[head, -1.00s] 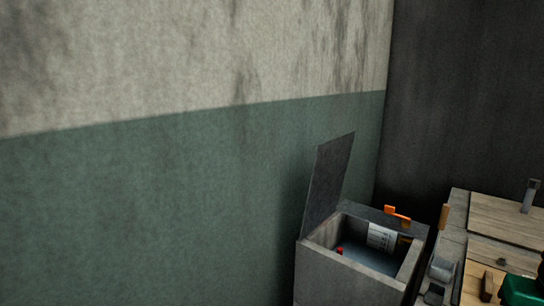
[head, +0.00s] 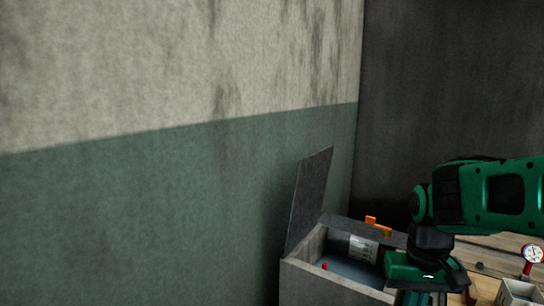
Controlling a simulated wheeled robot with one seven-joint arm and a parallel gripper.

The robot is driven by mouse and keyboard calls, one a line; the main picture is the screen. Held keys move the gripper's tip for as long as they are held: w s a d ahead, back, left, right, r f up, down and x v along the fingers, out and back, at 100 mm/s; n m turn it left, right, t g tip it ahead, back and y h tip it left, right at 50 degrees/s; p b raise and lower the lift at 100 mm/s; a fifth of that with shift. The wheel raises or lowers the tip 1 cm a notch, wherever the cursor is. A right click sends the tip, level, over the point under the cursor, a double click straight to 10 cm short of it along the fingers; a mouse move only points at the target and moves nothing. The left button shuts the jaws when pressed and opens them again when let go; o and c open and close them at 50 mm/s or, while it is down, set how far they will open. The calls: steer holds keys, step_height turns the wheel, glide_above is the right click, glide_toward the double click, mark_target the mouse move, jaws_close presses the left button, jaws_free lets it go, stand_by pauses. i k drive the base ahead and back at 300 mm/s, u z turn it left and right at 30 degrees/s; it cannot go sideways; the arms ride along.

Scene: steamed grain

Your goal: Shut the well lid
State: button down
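The well is a grey box (head: 318,285) at the lower middle of the head view. Its dark flat lid (head: 309,198) stands raised and slightly tilted at the left side, so the well is open. Inside I see a white label (head: 363,248) and a small red part (head: 325,266). An orange handle-like piece (head: 377,226) sits at the back rim. My green arm reaches in from the right, and my gripper (head: 425,297) points down by the well's right side, cut off by the bottom edge. Its fingertips are not clearly shown. It hides the well's right end.
To the right is a wooden worktop (head: 490,262) with a round gauge (head: 533,254) on a red stem and a pale open box (head: 518,292). A green and grey wall (head: 150,220) closes the left side. The space above the well is clear.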

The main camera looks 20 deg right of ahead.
mark_target(313, 172)
steer(key=z, duration=0.2)
steer(key=i, duration=1)
steer(key=z, duration=0.4)
